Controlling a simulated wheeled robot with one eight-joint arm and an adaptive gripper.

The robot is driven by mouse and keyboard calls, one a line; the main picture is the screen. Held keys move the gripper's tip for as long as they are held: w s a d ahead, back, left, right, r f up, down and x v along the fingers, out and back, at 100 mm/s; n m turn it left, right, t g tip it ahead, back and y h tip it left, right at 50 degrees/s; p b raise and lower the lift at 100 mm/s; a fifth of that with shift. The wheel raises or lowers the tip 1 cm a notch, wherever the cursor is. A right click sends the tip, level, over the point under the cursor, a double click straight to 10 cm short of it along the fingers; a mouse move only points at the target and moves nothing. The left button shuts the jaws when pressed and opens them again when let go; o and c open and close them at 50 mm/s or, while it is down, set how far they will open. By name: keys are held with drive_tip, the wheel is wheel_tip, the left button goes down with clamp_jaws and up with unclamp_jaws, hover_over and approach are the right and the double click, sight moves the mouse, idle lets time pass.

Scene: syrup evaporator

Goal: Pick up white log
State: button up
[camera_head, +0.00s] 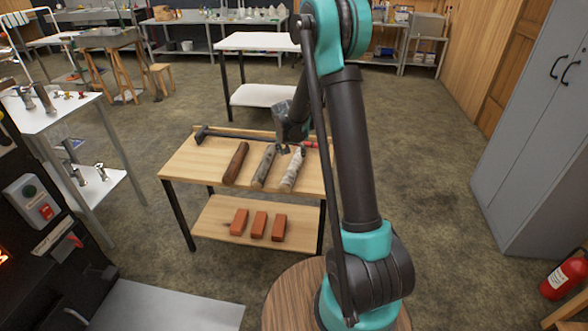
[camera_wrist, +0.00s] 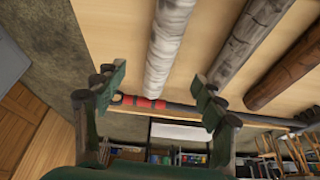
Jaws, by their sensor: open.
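The white log (camera_head: 291,172) lies on the top of a small wooden table, rightmost of three logs. In the wrist view the white log (camera_wrist: 166,45) runs down from the top edge, between the lines of the two fingers. My gripper (camera_wrist: 160,88) is open and empty, with one finger on each side of the log in that view. In the head view my gripper (camera_head: 284,150) is over the far end of the white log. I cannot tell how high it is above the log.
A grey log (camera_head: 264,167) and a brown log (camera_head: 236,163) lie left of the white one on the wooden table (camera_head: 184,166). A long dark tool (camera_head: 235,135) with a red part lies along the back edge. Orange bricks (camera_head: 259,224) rest on the lower shelf.

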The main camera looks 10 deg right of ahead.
sight(293, 165)
drive_tip(key=x, duration=0.6)
drive_tip(key=shift+f, duration=0.25)
drive_tip(key=shift+x, duration=2.65)
drive_tip(key=shift+w+a, duration=0.1)
drive_tip(key=shift+a, duration=0.05)
drive_tip(key=shift+c, duration=0.3)
drive_tip(key=c, duration=1.4)
drive_tip(key=shift+c, duration=0.5)
drive_tip(key=shift+r, duration=0.15)
